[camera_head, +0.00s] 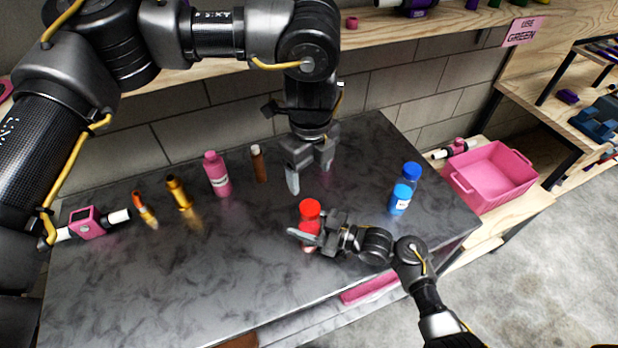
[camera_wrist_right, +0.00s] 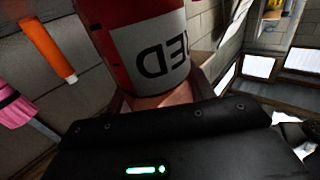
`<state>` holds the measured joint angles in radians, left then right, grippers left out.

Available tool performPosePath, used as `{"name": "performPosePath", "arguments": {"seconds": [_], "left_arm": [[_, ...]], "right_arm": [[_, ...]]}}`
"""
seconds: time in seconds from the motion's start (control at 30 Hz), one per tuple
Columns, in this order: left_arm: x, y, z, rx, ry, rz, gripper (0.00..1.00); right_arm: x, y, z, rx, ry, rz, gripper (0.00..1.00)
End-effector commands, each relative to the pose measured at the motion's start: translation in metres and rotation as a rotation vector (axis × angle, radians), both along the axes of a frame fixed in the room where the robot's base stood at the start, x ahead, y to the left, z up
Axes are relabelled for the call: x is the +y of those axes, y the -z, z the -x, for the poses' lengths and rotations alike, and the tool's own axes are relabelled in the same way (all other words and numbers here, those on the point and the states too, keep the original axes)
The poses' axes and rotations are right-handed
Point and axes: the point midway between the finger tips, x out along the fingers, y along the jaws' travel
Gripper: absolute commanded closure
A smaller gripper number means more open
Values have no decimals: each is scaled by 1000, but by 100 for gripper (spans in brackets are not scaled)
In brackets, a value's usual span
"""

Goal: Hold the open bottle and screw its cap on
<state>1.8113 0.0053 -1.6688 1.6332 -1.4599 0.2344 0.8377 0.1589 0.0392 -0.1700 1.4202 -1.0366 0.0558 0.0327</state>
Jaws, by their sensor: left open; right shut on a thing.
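A red bottle (camera_head: 309,209) stands on the dark table near its front, right of the middle. Its top is red; I cannot tell whether that is a cap, or whether one is loose nearby. In the right wrist view the bottle (camera_wrist_right: 118,28) shows large, with a white label reading "RED". My right gripper (camera_head: 313,234) is shut on the bottle's lower part, coming from the right. My left gripper (camera_head: 310,172) is open, pointing down above and behind the bottle, apart from it. Nothing shows between its fingers.
A pink bottle (camera_head: 217,174), brown bottle (camera_head: 258,163), gold item (camera_head: 179,193), orange item (camera_head: 145,209) and pink valve (camera_head: 88,222) line the left. A pink crate (camera_head: 512,202) lies beyond the right edge. The front-left tabletop is clear.

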Motion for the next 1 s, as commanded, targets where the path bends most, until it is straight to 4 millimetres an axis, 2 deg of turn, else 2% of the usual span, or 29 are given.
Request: {"name": "performPosePath", "arguments": {"seconds": [0.27,0.3,0.47,0.77,0.87,1.0], "left_arm": [[0,-1,0,0,0,0,32],[0,-1,0,0,0,0,32],[0,-1,0,0,0,0,32],[0,0,0,0,0,0,32],[0,3,0,0,0,0,32],[0,9,0,0,0,0,32]], "right_arm": [[0,0,0,0,0,0,100],[0,0,0,0,0,0,41],[0,0,0,0,0,0,21],[-2,0,1,0,0,0,21],[-10,2,4,-2,1,2,21],[-32,3,12,-3,1,4,21]]}}
